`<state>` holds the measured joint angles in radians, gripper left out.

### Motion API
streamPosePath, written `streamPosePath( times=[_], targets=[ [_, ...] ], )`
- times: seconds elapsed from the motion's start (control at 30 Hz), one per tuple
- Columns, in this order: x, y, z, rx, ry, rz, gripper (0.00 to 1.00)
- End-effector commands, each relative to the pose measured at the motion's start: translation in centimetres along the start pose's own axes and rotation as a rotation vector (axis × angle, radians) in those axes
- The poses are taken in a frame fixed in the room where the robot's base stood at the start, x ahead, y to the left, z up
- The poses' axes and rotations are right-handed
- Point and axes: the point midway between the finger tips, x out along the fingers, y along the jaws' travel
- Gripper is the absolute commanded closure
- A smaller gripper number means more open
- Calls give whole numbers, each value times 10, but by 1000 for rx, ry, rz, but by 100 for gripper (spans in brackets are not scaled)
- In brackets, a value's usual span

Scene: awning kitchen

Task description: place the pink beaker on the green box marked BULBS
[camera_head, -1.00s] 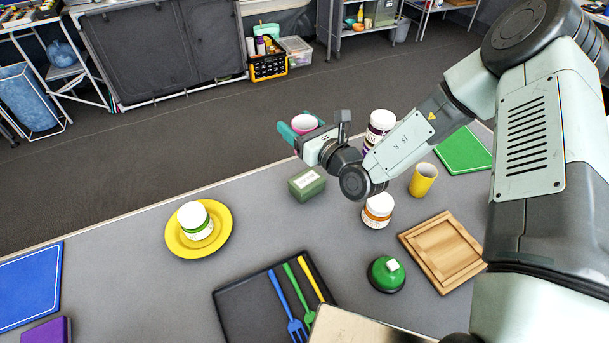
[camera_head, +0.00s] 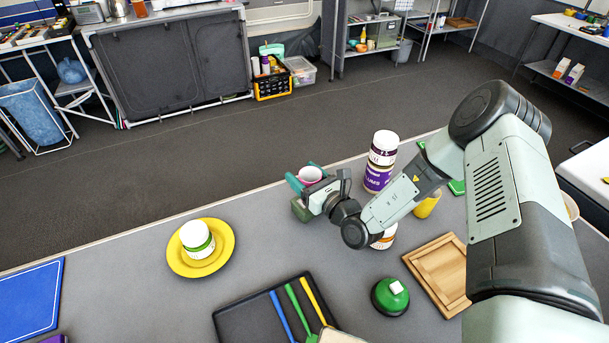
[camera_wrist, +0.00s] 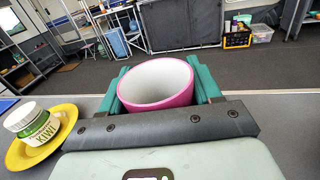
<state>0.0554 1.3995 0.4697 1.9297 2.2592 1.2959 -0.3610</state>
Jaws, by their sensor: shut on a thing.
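The pink beaker (camera_head: 311,174) is held upright or nearly so in my gripper (camera_head: 308,179), whose teal fingers close on its two sides. In the wrist view the beaker (camera_wrist: 155,100) shows its pale inside and open mouth between the fingers (camera_wrist: 156,84). I cannot tell whether the beaker touches the box. The box is not seen in the wrist view.
My arm partly covers an orange-labelled jar (camera_head: 384,240) and a yellow cup (camera_head: 427,206). A white jar (camera_head: 197,239) sits on a yellow plate (camera_head: 226,259) at left. Table between plate and box is clear.

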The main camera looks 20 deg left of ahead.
Motion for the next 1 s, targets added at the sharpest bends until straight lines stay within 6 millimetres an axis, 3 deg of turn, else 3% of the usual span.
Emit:
streamPosePath(
  times=[0.1,0.13,0.3,0.63,0.77,1.0],
  targets=[
    [0,0,-4,1,0,-1,67],
    [0,0,-3,1,0,-1,34],
    [0,0,-3,0,1,-1,12],
    [0,0,2,-1,0,0,12],
    [-19,-1,0,3,4,-3,12],
    [-71,-1,0,2,4,-4,12]
  ],
)
